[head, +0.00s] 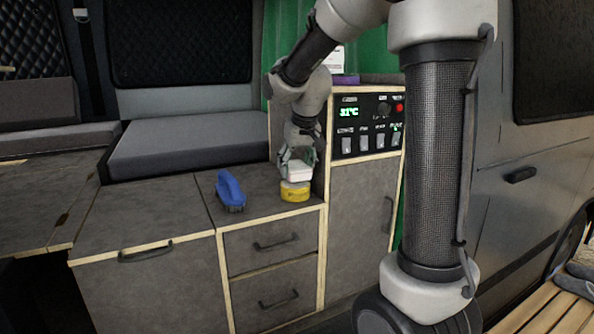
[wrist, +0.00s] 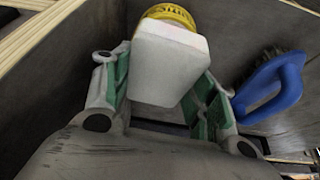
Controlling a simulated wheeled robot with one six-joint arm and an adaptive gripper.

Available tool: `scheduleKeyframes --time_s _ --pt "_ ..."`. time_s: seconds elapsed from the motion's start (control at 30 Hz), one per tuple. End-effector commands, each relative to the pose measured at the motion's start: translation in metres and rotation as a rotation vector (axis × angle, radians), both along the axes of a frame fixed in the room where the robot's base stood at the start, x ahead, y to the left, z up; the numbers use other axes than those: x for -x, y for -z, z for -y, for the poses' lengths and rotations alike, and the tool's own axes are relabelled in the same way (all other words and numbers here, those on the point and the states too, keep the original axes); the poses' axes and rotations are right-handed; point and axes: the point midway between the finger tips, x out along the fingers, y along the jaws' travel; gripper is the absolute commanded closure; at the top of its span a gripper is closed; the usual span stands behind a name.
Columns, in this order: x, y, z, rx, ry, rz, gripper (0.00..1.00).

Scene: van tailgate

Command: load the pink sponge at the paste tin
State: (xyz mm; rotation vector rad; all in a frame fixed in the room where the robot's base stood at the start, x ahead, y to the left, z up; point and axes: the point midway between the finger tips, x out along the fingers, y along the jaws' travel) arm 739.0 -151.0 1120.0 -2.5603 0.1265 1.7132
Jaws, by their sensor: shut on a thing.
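My gripper (head: 298,158) points down over the grey counter and is shut on the sponge (head: 299,173), a pale block with a pinkish tint. In the wrist view the sponge (wrist: 168,68) looks nearly white and sits between the green-padded fingers (wrist: 160,88). The yellow paste tin (head: 295,191) stands on the counter directly below the sponge. In the wrist view the tin (wrist: 172,13) shows just beyond the sponge's far end, partly hidden by it. I cannot tell whether the sponge touches the tin.
A blue-handled brush (head: 230,190) lies on the counter left of the tin; it also shows at right in the wrist view (wrist: 270,88). A control panel (head: 367,124) stands close on the right. The counter's front edge has drawers below. The counter left of the brush is clear.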

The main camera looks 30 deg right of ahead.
Motion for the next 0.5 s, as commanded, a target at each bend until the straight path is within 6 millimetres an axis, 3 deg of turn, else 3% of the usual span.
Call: scheduleKeyframes --time_s 0.5 --pt "-0.001 -0.044 0.000 0.000 0.000 0.003 0.62"
